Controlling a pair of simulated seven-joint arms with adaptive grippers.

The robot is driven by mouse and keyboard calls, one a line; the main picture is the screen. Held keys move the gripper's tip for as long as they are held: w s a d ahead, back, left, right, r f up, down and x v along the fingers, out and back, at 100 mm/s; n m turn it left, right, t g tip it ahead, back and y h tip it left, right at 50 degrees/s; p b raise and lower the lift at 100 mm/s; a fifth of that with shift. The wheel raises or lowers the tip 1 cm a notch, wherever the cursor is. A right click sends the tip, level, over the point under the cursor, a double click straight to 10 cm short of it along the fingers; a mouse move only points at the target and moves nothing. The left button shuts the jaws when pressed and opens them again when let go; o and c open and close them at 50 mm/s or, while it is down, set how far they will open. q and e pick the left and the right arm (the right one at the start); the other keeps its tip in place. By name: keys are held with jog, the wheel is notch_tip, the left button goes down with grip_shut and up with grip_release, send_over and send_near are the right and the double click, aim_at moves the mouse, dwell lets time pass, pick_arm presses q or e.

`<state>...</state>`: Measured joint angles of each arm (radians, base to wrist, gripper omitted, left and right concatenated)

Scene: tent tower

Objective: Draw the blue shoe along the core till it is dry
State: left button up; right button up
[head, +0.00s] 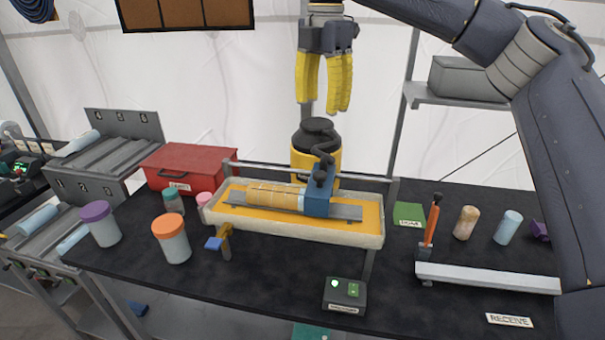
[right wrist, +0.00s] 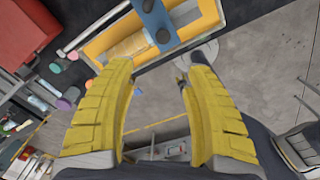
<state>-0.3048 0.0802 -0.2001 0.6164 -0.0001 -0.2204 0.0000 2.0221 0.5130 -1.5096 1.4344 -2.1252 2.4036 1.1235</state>
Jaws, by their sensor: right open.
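The blue shoe (head: 319,195) sits across the core near its right end in the head view. The core (head: 272,195) is a tan, banded cylinder lying in a long tray (head: 300,232) with an orange-yellow inside. In the right wrist view the blue shoe (right wrist: 158,22) and core (right wrist: 127,46) show near the top. My right gripper (head: 323,108) has yellow fingers pointing down. It is open and empty, above and behind the tray, apart from the shoe. It also shows in the right wrist view (right wrist: 158,82), with its fingers spread. My left gripper is not in view.
A yellow-and-black canister (head: 304,162) stands behind the tray. Lidded jars (head: 171,240), a red case (head: 190,168) and a clamp-like yellow piece (head: 224,240) are left. A button box (head: 345,294) is in front. A rail (head: 488,279) and small cylinders (head: 466,223) are right.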

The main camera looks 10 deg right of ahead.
jog(key=m, duration=0.2)
send_near(320, 174)
notch_tip(320, 174, down, 10)
jog(key=shift+w+f, duration=0.1)
jog(key=shift+w, duration=0.05)
dwell(0.5)
grip_shut()
dwell(0.5)
